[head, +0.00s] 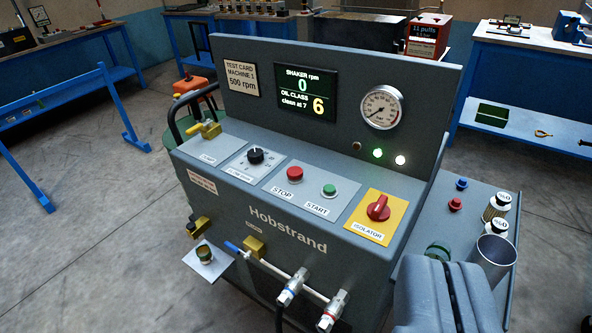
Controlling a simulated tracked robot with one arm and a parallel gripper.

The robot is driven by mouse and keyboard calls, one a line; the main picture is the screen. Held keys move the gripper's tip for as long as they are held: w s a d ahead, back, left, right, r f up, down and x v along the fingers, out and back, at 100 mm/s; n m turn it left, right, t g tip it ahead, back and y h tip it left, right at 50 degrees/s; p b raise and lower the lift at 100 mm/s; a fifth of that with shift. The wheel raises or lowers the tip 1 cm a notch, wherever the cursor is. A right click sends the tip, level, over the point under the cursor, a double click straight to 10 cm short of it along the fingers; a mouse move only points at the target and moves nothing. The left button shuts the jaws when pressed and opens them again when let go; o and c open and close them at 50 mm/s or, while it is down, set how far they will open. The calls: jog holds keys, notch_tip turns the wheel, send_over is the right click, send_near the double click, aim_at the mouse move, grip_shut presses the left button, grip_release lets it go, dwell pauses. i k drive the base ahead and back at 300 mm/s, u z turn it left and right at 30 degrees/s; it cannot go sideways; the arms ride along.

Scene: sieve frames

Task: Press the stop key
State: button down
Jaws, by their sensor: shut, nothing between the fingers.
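The stop key is a red round button (295,174) on a grey plate marked STOP, on the sloped top of the Hobstrand machine (225,208). A green start button (329,191) sits just to its right. The display (306,92) reads shaker rpm 0 and oil class 6, clean at 7. My gripper (455,262) is at the lower right, shut and empty. It is to the right of the machine's front, well apart from the stop key. Nothing covers the stop key.
A red isolator knob (378,207) on a yellow plate lies between the start button and my gripper. A black dial (255,156) is left of the stop key. A metal cup (493,258) and white bottles (497,205) stand on the side shelf beside my gripper. Valves (290,288) stick out in front.

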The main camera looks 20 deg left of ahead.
aim_at(294, 173)
jog(key=z, duration=0.05)
jog(key=i, duration=0.9)
jog(key=u, duration=0.05)
